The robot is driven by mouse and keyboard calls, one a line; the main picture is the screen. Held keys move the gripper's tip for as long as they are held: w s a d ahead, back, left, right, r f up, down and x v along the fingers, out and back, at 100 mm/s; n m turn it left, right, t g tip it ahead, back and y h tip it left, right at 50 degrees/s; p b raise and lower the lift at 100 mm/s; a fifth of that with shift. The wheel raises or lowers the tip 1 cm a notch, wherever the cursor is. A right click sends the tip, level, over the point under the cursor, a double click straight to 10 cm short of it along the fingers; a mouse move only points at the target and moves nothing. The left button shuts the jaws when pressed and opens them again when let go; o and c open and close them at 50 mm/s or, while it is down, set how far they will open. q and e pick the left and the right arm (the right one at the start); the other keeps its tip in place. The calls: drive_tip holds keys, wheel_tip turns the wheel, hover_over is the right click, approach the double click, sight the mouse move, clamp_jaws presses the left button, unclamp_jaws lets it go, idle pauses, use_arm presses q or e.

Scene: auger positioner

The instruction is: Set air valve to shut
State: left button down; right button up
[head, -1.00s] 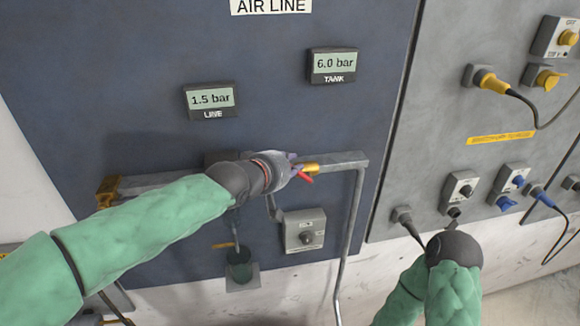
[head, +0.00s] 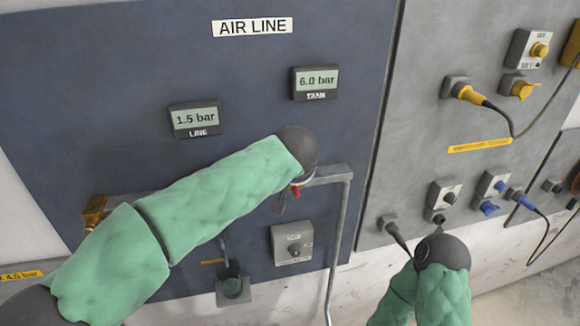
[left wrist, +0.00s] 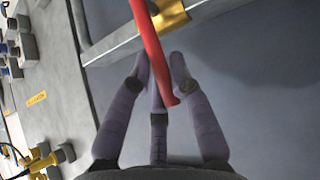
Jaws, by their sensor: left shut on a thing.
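The red valve handle (head: 296,191) shows as a small tip below my left wrist in the head view. In the left wrist view the long red handle (left wrist: 152,45) runs from a yellow valve body (left wrist: 172,15) down between my purple fingers. My left gripper (left wrist: 160,72) is shut on the handle. In the head view its fingers are hidden behind the dark wrist. The LINE display (head: 195,119) reads 1.5 bar and the TANK display (head: 316,81) reads 6.0 bar. My right arm's dark wrist is at lower right; its fingers are hidden.
A grey pipe (head: 341,220) runs right from the valve and down the blue panel. A grey switch box (head: 292,243) and a small cup (head: 232,287) sit below my left arm. Grey panels with plugs, cables and a yellow knob (head: 540,50) stand at right.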

use_arm(q)
drive_tip(key=shift+d+y+p, duration=0.35)
drive_tip(key=shift+y, duration=0.15)
drive_tip(key=shift+f, duration=0.1)
drive_tip(key=shift+m, duration=0.3)
drive_tip(key=c, duration=1.1)
unclamp_jaws()
drive_tip(key=shift+w, duration=0.1)
drive_tip(key=v, duration=1.2)
drive_tip(key=shift+w, duration=0.1)
